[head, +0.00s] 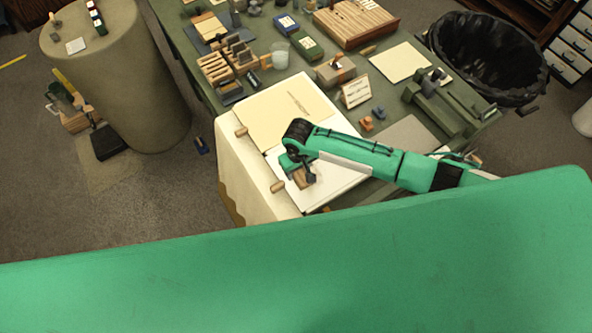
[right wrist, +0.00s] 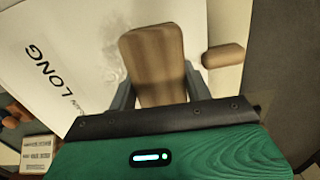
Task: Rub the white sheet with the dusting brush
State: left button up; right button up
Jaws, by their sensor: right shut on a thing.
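The white sheet (head: 342,180) lies flat at the near end of the green table, partly under my right arm. In the right wrist view the white sheet (right wrist: 85,25) carries the printed word LONG and a faint greyish patch close to the brush. My right gripper (head: 304,177) is over the sheet's left part, shut on the brush's brown wooden block (right wrist: 155,60). The brush (head: 301,180) shows only in part in the head view. Its bristles are hidden, so I cannot tell whether it touches the sheet. My left gripper is not in view.
A cream sheet (head: 285,112) lies just beyond the white one. Two wooden pegs (head: 241,131) are along the left edge, one also near the brush in the wrist view (right wrist: 223,55). A small sign (head: 356,91) and orange pieces (head: 367,123) stand beyond my arm.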

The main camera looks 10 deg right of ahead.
aim_at(314, 165)
jog(key=shift+w+d+f+p, duration=0.1)
jog(key=shift+w+d+p, duration=0.2)
jog(key=shift+d, duration=0.6)
jog(key=shift+w+d+r+p, duration=0.15)
jog(key=shift+w+d, duration=0.3)
jog(key=shift+d, duration=0.5)
jog(key=shift+w+d+f+p, duration=0.15)
jog(key=shift+w+d+p, duration=0.15)
jog(key=shift+d, duration=0.6)
jog(key=shift+w+d+p, duration=0.2)
jog(key=shift+w+d, duration=0.15)
jog(key=shift+d, duration=0.5)
jog(key=shift+w+d+p, duration=0.15)
jog(key=shift+w+d, duration=0.2)
jog(key=shift+d, duration=0.45)
jog(key=shift+r, duration=0.2)
notch_tip(314, 165, up, 2)
jog(key=p, duration=0.2)
jog(key=shift+r+p, duration=0.1)
jog(key=shift+p, duration=0.2)
notch_tip(314, 165, up, 2)
jog(key=shift+a+r+p, duration=0.1)
jog(key=shift+p, duration=0.65)
jog(key=shift+r, duration=0.7)
